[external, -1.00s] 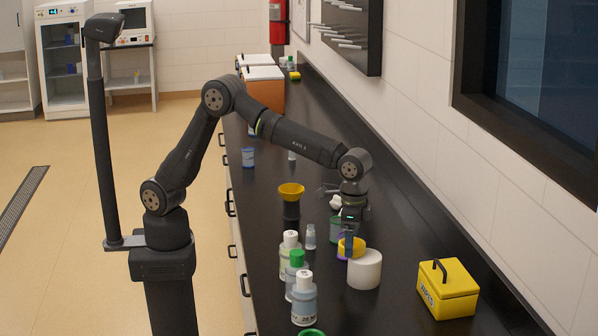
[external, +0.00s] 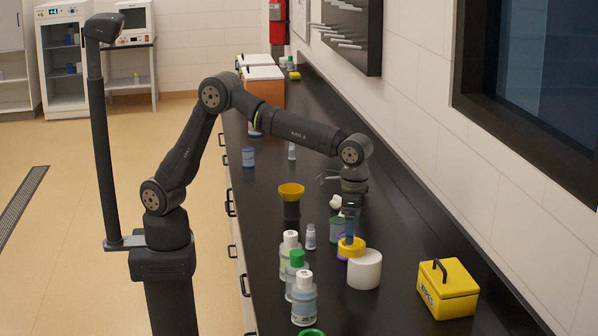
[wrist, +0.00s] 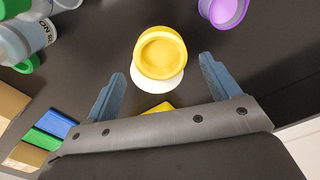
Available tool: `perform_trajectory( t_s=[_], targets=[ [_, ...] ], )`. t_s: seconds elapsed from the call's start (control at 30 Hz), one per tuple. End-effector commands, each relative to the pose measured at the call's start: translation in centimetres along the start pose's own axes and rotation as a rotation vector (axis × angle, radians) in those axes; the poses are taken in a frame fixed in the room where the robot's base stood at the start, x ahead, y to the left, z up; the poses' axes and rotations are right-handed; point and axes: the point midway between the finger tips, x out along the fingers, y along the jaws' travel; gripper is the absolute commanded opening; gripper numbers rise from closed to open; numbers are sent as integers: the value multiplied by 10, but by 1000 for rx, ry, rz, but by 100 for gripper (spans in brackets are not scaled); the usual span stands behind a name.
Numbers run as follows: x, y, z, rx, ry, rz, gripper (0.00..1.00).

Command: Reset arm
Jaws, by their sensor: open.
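My gripper (external: 350,236) is over the bench, with its fingers pointing down just above a yellow round piece (external: 351,248). In the wrist view the gripper (wrist: 162,68) is open, its two blue-grey fingers well apart, with nothing held between them. The yellow piece (wrist: 160,52) lies ahead between the finger lines and overlaps a white round piece (wrist: 162,82). In the external view the white cylinder (external: 365,271) stands on the bench beside it. How the yellow piece rests on or against the white one cannot be told. A purple ring (wrist: 228,10) is at the upper right.
White-capped bottles (external: 304,302) and a green-capped bottle (external: 297,259) stand left of my gripper. A yellow funnel-topped black holder (external: 291,205) and a green piece (external: 337,229) are nearby. A yellow handled box (external: 447,290) stands right. The wall bounds the bench's right side.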

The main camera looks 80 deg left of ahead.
Motion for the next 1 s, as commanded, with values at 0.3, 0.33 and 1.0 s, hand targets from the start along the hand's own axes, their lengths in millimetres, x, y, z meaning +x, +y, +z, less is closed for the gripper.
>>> perform_trajectory(
  t_s=[0.3, 0.33, 1.0],
  targets=[
    [14, 0, -1, 0, 6, 2, 81],
    [8, 0, -1, 0, 5, 1, 81],
    [-67, 77, 73, 4, 3, 1, 81]
  ],
)
